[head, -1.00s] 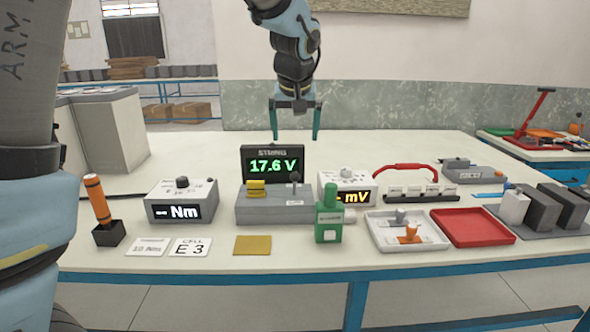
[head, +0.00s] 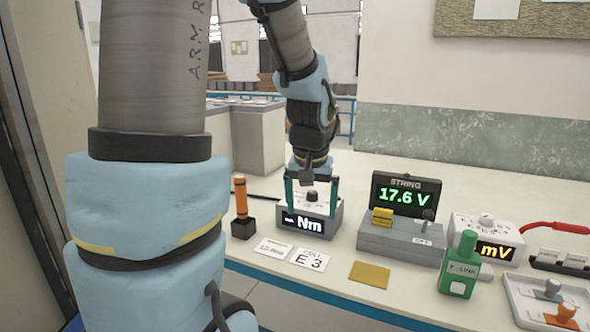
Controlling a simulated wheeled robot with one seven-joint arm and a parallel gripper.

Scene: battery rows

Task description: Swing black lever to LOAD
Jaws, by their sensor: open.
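A grey box (head: 400,243) with a dark display reading STRING 17.6 V (head: 406,195) stands on the bench. A small dark lever with a round knob (head: 428,216) rises from its right side, roughly upright. A small label (head: 422,240) lies at its foot, too small to read surely. A yellow block (head: 382,217) sits on the box's left side. My gripper (head: 311,208) is open, pointing down over the grey Nm meter (head: 308,238), one finger on each side of its dark knob (head: 311,196). It is left of the lever, apart from it. I cannot tell whether the fingers touch the meter.
An orange-handled tool (head: 241,196) stands in a black holder left of the meter. Cards (head: 311,259) and a yellow pad (head: 369,275) lie in front. Bench behind is clear.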

